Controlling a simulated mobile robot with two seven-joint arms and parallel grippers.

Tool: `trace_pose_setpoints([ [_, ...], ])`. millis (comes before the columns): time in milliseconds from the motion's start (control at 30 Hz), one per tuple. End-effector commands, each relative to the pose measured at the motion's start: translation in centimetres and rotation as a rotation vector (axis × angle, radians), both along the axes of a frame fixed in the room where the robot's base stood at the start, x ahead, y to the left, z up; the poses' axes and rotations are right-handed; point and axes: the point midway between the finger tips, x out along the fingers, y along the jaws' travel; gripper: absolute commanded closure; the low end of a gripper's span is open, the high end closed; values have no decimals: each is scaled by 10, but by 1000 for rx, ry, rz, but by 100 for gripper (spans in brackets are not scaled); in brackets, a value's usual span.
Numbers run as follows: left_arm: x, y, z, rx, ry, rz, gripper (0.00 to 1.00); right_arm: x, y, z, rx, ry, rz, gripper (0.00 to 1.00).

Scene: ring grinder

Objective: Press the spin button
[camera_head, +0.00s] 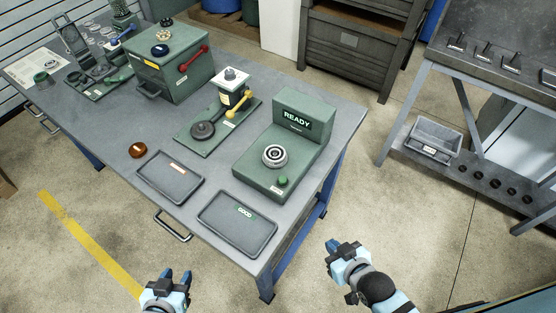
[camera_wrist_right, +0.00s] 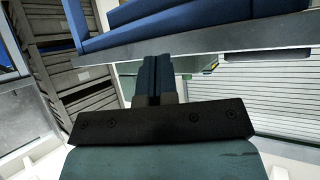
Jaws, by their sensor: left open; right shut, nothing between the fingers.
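A green machine (camera_head: 262,176) with an upright panel stands at the right end of the workbench. Its small display (camera_head: 296,119) reads READY. A round metal ring-shaped fixture (camera_head: 274,155) sits on its top, and a small green button (camera_head: 283,181) is at its front right. My left gripper (camera_head: 176,276) is open and empty, low in front of the bench. My right gripper (camera_head: 333,246) is shut and empty, off the bench's right front corner and apart from the machine. Its closed blue fingers (camera_wrist_right: 161,78) also show in the right wrist view.
The grey workbench (camera_head: 110,150) also holds a GOOD tray (camera_head: 237,222), another tray (camera_head: 170,179), a brown ring (camera_head: 138,150), a press with a yellow handle (camera_head: 238,104) and a green box with a red handle (camera_head: 172,65). A side table (camera_head: 466,75) stands right; floor between is clear.

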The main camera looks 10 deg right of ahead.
Motion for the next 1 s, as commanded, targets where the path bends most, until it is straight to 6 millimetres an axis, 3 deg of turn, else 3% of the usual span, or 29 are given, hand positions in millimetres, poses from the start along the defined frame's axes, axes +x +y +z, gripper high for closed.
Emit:
trace_pose_setpoints([
  [267, -2, -1, -2, -1, 5, -1, 57, -2, 0, -3, -2, 7, 2, 100],
  [433, -2, -1, -4, -1, 5, -1, 57, 19, 17, 6, 9, -12, 46, 100],
  [567, -2, -1, -7, -1, 4, -1, 57, 56, 52, 26, 25, -38, 152, 100],
  [700, -1, -1, -11, -1, 3, -1, 57, 97, 101, 56, 19, -69, 325, 100],
  [1000, 1, -2, -18, -3, 2, -3, 57, 141, 182, 116, -105, -118, 742, 100],
])
